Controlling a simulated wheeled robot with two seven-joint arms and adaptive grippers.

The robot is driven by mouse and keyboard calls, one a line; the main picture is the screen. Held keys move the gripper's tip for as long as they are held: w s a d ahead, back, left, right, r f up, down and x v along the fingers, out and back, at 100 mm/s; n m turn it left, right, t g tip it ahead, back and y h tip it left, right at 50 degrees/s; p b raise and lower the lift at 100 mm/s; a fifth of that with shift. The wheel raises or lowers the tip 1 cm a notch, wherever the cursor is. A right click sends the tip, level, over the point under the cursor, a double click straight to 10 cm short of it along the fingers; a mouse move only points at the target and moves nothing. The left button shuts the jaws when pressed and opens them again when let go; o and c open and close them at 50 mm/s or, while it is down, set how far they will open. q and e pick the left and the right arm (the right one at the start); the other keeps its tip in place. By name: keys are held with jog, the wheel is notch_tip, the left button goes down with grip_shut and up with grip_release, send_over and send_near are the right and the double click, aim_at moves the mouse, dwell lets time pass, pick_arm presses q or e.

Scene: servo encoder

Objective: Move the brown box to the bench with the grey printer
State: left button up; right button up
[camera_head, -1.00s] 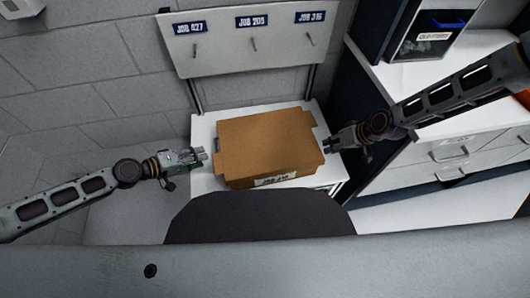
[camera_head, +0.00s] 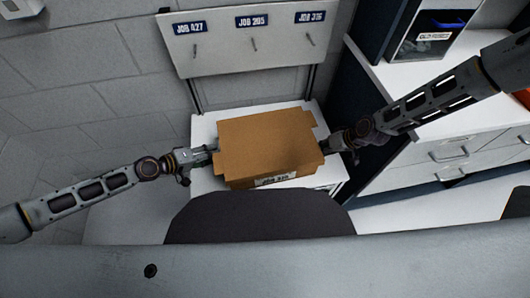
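The brown box (camera_head: 266,143) sits on a small white stand against the wall, in the middle of the head view. A white label with dark print shows on its near side. My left gripper (camera_head: 212,150) is at the box's left side, its tips at or very near the edge. My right gripper (camera_head: 326,146) is at the box's right side, its tips close against the edge and partly hidden. I cannot tell whether either gripper's fingers are open or shut, or whether they grip the box. No grey printer shows.
The white stand (camera_head: 203,128) carries the box. A panel (camera_head: 240,45) with job labels and hooks is above it. On the right is a white bench (camera_head: 405,85) with drawers and a dark-framed bin (camera_head: 432,37). Floor shows at lower left.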

pick_arm(q)
jog(key=shift+w+d+f, duration=0.25)
jog(key=shift+w+d, duration=0.05)
jog(key=shift+d, duration=0.1)
pick_arm(e)
jog(key=shift+w+a+f, duration=0.2)
jog(key=shift+a+f, duration=0.05)
jog(key=shift+f, duration=0.3)
pick_arm(q)
jog(key=shift+c, duration=0.4)
pick_arm(e)
jog(key=shift+c, duration=0.5)
pick_arm(q)
jog(key=shift+c, duration=1.4)
pick_arm(e)
jog(key=shift+c, duration=1.2)
pick_arm(q)
jog(key=shift+f, duration=0.15)
grip_shut()
pick_arm(e)
grip_shut()
